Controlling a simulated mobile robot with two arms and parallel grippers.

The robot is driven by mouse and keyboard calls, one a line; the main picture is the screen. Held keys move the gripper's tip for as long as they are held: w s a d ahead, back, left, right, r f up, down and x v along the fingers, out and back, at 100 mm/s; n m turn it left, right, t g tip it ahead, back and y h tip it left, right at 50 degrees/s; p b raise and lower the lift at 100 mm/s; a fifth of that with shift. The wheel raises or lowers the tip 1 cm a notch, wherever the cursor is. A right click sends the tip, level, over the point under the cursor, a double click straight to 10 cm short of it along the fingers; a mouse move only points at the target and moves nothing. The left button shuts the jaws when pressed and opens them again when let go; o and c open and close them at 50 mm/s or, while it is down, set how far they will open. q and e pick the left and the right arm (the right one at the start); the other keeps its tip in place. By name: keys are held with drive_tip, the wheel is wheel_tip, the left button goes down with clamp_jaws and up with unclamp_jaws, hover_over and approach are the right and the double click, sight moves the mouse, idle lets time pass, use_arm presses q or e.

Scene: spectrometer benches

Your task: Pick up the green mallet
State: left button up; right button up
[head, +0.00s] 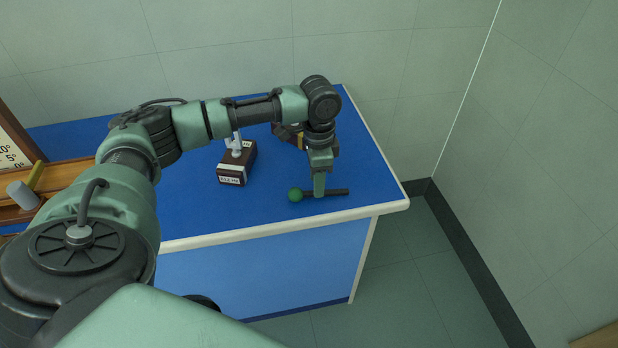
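The green mallet (296,195) lies on the blue bench top near its front right corner. Its round green head points left and its dark handle points right. My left gripper (319,191) points down at the mallet, with its fingers at the handle just right of the head. The near finger covers part of the handle, and the far finger is hidden, so I cannot tell whether the fingers are closed on it. My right gripper is not in view.
A brown box with a grey fork-like piece (236,167) and a label stands left of the mallet. Another brown box is partly hidden behind my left wrist. A wooden tray (70,174) with a grey-headed, yellow-handled mallet (24,194) is at the far left. The bench edge (385,208) is close.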

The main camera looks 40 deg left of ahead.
use_arm(q)
drive_tip(key=f, duration=0.2)
drive_tip(key=shift+w+f, duration=0.2)
drive_tip(key=shift+f, duration=0.4)
drive_tip(key=shift+s, duration=0.1)
clamp_jaws()
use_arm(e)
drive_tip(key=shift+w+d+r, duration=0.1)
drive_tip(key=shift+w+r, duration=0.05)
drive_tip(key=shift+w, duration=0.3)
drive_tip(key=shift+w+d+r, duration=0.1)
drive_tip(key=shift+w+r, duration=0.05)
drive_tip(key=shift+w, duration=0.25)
use_arm(q)
drive_tip(key=shift+r, duration=0.1)
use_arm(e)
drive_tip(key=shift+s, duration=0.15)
